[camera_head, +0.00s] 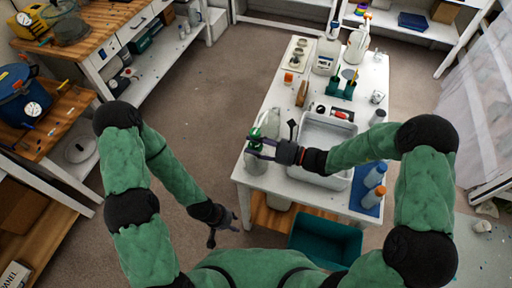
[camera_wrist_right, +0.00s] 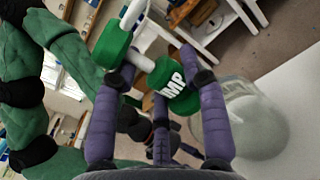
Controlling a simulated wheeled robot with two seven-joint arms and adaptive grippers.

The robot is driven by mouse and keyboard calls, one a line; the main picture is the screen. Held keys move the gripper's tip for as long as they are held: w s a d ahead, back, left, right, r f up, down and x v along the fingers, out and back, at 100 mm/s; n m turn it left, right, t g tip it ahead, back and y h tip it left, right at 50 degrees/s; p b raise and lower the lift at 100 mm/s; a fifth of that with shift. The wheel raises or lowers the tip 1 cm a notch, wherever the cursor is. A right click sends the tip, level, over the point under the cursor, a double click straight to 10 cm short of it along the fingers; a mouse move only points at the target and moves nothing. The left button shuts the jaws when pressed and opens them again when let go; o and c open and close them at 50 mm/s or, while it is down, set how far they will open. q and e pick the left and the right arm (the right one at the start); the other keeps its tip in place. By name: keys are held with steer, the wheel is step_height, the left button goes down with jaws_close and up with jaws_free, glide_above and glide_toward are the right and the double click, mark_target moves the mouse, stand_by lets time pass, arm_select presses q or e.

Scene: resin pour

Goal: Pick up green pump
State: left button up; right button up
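The green pump (camera_head: 256,134) is at the top of a clear jug (camera_head: 256,161) on the white table's near left corner. In the right wrist view the pump (camera_wrist_right: 176,84) has a green lettered collar, a white stem and a green head. The jug (camera_wrist_right: 245,118) shows right beside the collar; I cannot tell if they are joined. My right gripper (camera_head: 262,146) is at the pump. Its purple fingers (camera_wrist_right: 160,75) are spread to either side of the collar, with no clear grip on it. My left gripper (camera_head: 222,232) is open and empty, low beside the table.
More bottles (camera_head: 327,52) and small tools stand farther back. A teal bin (camera_head: 326,240) is below the near table edge. Open floor (camera_head: 215,110) lies left.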

steer(key=shift+r, duration=0.1)
stand_by(0.3)
step_height(320, 180, up, 18)
steer(key=p, duration=0.5)
steer(key=shift+p, duration=0.35)
step_height(320, 180, up, 12)
steer(key=p, duration=1)
steer(key=shift+f, duration=0.25)
steer(key=shift+c, duration=0.2)
arm_select(q)
step_height(320, 180, up, 16)
arm_select(e)
steer(key=shift+f, duration=0.1)
